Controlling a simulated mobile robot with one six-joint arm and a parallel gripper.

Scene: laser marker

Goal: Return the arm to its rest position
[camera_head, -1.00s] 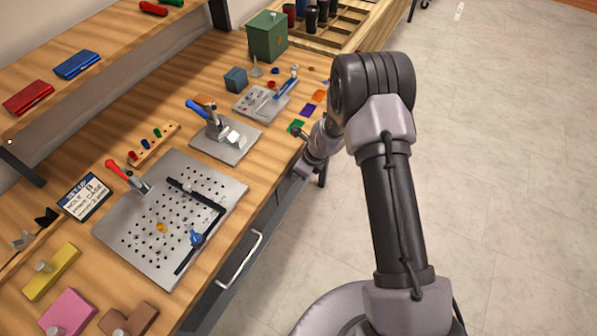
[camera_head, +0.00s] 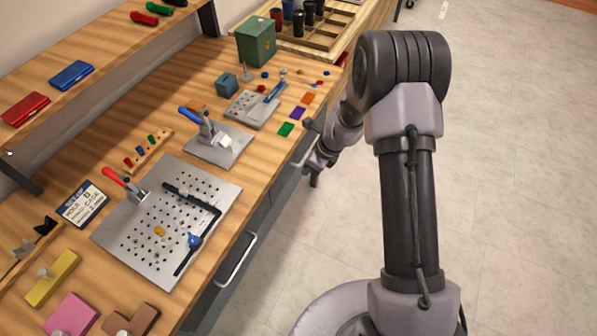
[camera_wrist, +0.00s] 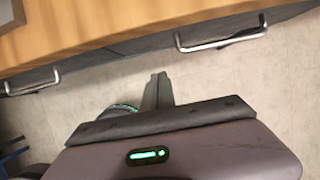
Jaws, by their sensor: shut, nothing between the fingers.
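My arm stands at the right of the workbench (camera_head: 100,250) in the head view, over the floor. My gripper (camera_head: 313,178) hangs just off the bench's front edge, apart from everything on the bench. In the wrist view my gripper (camera_wrist: 159,80) is shut and empty, with its fingers together over the bare floor. The bench edge (camera_wrist: 100,25) runs across the top of that view, beyond the fingertips.
Two drawer handles (camera_wrist: 222,40) stick out from the bench front. On the bench are a perforated plate (camera_head: 150,215), a clamp fixture (camera_head: 218,145), a green box (camera_head: 256,40) and colored blocks. The floor (camera_head: 520,180) to the right is clear.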

